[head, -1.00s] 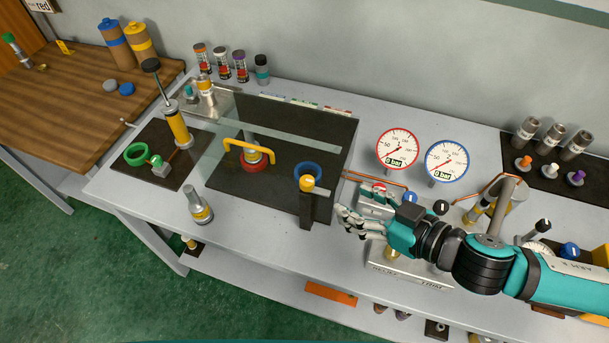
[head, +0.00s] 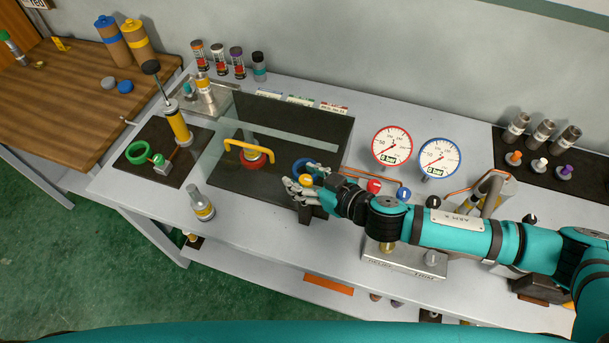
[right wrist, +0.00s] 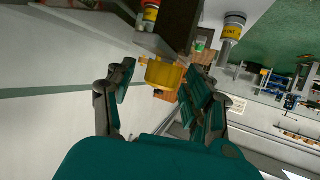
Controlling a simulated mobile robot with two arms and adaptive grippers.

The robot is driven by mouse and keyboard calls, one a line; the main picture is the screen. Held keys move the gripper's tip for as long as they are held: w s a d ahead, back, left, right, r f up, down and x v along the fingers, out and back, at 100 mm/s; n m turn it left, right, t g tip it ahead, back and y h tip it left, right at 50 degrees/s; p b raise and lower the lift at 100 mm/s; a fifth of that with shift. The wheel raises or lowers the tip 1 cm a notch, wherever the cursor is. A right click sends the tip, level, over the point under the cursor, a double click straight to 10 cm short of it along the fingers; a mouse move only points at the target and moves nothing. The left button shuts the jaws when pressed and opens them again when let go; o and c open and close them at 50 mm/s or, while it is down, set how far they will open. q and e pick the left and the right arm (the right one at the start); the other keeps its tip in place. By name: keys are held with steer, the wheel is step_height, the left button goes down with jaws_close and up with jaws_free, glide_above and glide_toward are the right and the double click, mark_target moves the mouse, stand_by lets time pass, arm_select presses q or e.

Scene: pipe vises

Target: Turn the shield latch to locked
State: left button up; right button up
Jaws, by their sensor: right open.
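The shield is a clear panel (head: 222,128) with a pale strip, over a dark plate. At its front right corner stands a short dark post (head: 313,213) with a yellow latch knob (head: 306,180) on top. My right gripper (head: 297,190) is at this post, its fingers spread and partly hiding post and knob. In the right wrist view the yellow latch piece (right wrist: 163,75) lies between the open fingers, with a dark block above it. I cannot tell whether a finger touches it. My left gripper is not in view.
A red ring with a yellow handle (head: 249,152) and a blue ring (head: 305,168) are under or beside the panel. Two gauges (head: 391,145) stand behind my right arm. The bench front between is clear.

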steer(key=shift+c, duration=0.9)
jaws_close()
steer(key=shift+r, duration=0.1)
